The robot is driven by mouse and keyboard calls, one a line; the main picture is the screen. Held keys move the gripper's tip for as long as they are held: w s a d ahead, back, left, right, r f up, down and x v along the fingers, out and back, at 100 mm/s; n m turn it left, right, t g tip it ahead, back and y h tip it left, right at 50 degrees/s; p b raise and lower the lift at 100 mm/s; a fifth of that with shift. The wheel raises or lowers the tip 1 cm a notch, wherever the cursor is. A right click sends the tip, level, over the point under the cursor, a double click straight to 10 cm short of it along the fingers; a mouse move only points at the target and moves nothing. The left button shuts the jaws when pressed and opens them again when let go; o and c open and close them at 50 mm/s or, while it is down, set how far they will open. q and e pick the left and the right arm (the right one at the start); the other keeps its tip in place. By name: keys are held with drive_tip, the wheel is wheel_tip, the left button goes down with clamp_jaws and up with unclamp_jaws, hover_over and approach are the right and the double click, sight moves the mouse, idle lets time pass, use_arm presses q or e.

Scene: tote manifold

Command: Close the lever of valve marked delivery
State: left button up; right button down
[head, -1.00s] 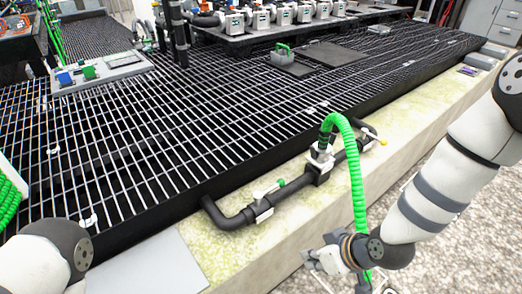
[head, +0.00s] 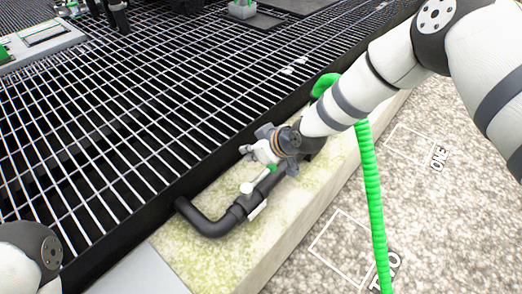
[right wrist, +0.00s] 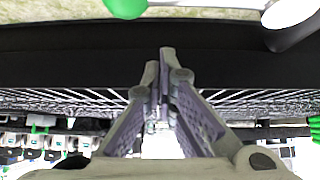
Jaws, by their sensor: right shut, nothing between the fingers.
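A black pipe (head: 208,222) lies on the mossy stone ledge and bends at its left end. An inline valve sits on it, with a white lever end (head: 247,188) and a green part (head: 271,168) showing. I cannot read any marking on it. My right gripper (head: 250,149) is just above and behind the valve in the head view and partly hides it. Its fingers are shut and empty in the right wrist view (right wrist: 164,72). A green part (right wrist: 125,8) and a white rounded part (right wrist: 290,12) show at that view's top edge. My left gripper is out of view.
A green corrugated hose (head: 370,190) arches from the pipe's far end and hangs over the ledge's front. A black metal grating (head: 110,130) borders the ledge behind.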

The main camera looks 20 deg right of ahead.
sight(259, 178)
use_arm(q)
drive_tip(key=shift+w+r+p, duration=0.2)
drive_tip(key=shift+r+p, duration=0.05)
drive_tip(key=shift+p, duration=0.15)
use_arm(e)
drive_tip(key=shift+s+d+f, duration=0.2)
drive_tip(key=shift+s+d, duration=0.35)
drive_tip(key=shift+s, duration=0.3)
drive_tip(key=shift+s+d+f, duration=0.15)
drive_tip(key=shift+s+d, duration=0.4)
drive_tip(key=shift+s, duration=0.25)
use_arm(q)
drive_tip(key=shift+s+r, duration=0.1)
